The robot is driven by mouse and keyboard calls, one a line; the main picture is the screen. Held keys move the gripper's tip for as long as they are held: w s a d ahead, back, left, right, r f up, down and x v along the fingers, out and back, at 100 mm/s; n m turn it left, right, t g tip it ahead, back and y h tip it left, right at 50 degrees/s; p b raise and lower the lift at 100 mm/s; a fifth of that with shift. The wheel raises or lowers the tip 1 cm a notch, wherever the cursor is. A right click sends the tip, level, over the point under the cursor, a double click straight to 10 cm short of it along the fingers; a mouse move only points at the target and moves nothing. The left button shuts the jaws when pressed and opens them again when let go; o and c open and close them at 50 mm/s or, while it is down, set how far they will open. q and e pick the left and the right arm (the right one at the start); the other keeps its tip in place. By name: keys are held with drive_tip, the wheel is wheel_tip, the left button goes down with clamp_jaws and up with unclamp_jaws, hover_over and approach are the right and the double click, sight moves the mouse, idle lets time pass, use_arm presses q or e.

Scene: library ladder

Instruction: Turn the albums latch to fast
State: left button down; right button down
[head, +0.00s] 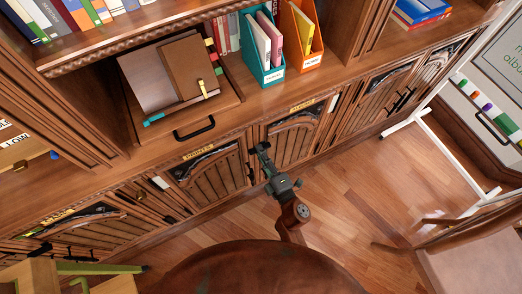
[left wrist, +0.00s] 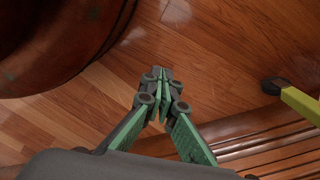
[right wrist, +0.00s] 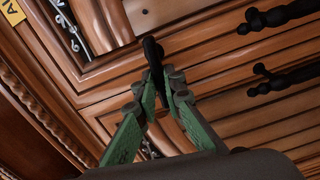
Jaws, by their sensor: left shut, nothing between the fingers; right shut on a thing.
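The cabinet door with the yellow albums label (head: 302,105), partly readable in the right wrist view (right wrist: 12,10), is closed in the lower row. My right gripper (head: 263,152) is at this door's left edge. In the right wrist view my right gripper (right wrist: 163,80) is shut on a black latch handle (right wrist: 152,48), which stands up between the fingertips against the door frame. The fingers hide its lower part, and I cannot read any latch markings. My left gripper (left wrist: 160,78) is shut and empty above the wood floor; I cannot make it out in the head view.
Two more black handles (right wrist: 280,14) are beside the right gripper. Above are a drawer with a black pull (head: 194,128), brown folders (head: 190,70) and teal and orange file boxes (head: 262,60). A green-yellow leg with a black foot (left wrist: 290,95) is right of the left gripper. A whiteboard stand (head: 455,100) is right.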

use_arm(q)
drive_tip(key=shift+w+d+r, duration=0.3)
drive_tip(key=shift+w+r, duration=0.15)
drive_tip(key=shift+r, duration=0.35)
use_arm(e)
drive_tip(key=shift+a+f+n, duration=0.1)
drive_tip(key=shift+f+n, duration=0.1)
drive_tip(key=shift+n, duration=0.6)
use_arm(q)
drive_tip(key=shift+r, duration=0.1)
use_arm(e)
drive_tip(key=c, duration=2)
unclamp_jaws()
drive_tip(key=v, duration=1.2)
